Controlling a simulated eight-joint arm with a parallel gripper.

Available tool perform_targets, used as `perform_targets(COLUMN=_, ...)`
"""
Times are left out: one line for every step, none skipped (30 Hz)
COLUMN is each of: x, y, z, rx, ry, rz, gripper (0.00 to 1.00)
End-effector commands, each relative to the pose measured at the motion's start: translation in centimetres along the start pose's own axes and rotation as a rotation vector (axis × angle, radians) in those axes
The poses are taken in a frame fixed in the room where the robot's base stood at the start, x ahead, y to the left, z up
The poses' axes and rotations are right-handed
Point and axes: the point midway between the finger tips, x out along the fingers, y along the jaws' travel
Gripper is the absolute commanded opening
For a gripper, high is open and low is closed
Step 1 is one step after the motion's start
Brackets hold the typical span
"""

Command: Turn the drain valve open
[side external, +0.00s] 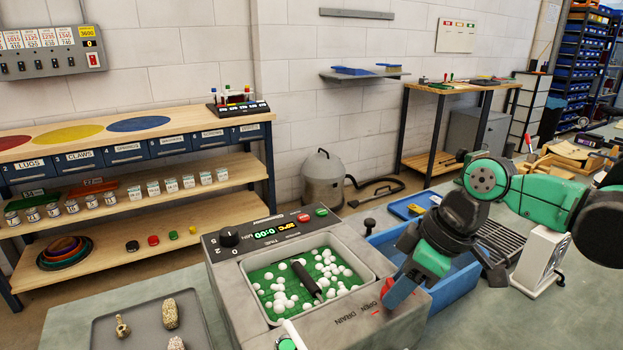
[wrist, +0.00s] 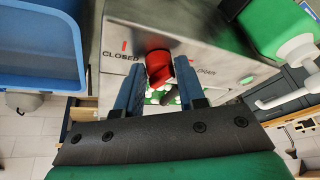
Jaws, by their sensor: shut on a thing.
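The drain valve has a red handle (wrist: 158,68), seen in the wrist view between the two blue fingers of my gripper (wrist: 161,78). My gripper is shut on this handle. Beside it, the grey panel carries a CLOSED label with a red mark on the left and DRAIN lettering on the right. In the side view my gripper (side external: 398,292) reaches down to the front right corner of the drum machine (side external: 335,325), near its OPEN and DRAIN lettering. The handle is mostly hidden by the fingers there, so I cannot tell its exact angle.
The machine's tub (side external: 262,318) holds white balls on a green bed with a dark bar. A blue bin (side external: 455,290) stands right beside the machine, close to my gripper. A grey tray (side external: 110,325) with several small items lies at left.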

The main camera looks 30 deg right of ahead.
Motion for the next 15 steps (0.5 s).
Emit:
perform_targets(x=0.00, y=0.06, z=0.01, rx=0.039, ry=0.004, rz=0.025, gripper=0.00)
perform_targets(x=0.00, y=0.03, z=0.00, rx=0.065, ry=0.007, rz=0.035, gripper=0.00)
perform_targets(x=0.00, y=0.00, z=-0.01, rx=0.099, ry=0.009, rz=0.050, gripper=0.00)
perform_targets(x=0.00, y=-0.05, z=-0.01, rx=0.125, ry=0.011, rz=0.060, gripper=0.00)
perform_targets(x=0.00, y=-0.06, z=0.00, rx=0.151, ry=0.012, rz=0.071, gripper=0.00)
perform_targets(x=0.00, y=-0.12, z=-0.02, rx=0.186, ry=0.016, rz=0.085, gripper=0.00)
perform_targets(x=0.00, y=-0.14, z=-0.03, rx=0.212, ry=0.017, rz=0.096, gripper=0.00)
perform_targets(x=0.00, y=-0.17, z=-0.04, rx=0.239, ry=0.019, rz=0.106, gripper=0.00)
perform_targets(x=0.01, y=-0.21, z=-0.04, rx=0.273, ry=0.021, rz=0.121, gripper=0.00)
perform_targets(x=0.01, y=-0.24, z=-0.05, rx=0.300, ry=0.023, rz=0.131, gripper=0.00)
perform_targets(x=0.01, y=-0.26, z=-0.05, rx=0.326, ry=0.024, rz=0.142, gripper=0.00)
perform_targets(x=0.02, y=-0.31, z=-0.06, rx=0.361, ry=0.027, rz=0.157, gripper=0.00)
perform_targets(x=0.03, y=-0.34, z=-0.07, rx=0.387, ry=0.028, rz=0.167, gripper=0.00)
perform_targets(x=0.03, y=-0.36, z=-0.08, rx=0.413, ry=0.030, rz=0.179, gripper=0.00)
perform_targets(x=0.04, y=-0.41, z=-0.10, rx=0.447, ry=0.032, rz=0.192, gripper=0.00)
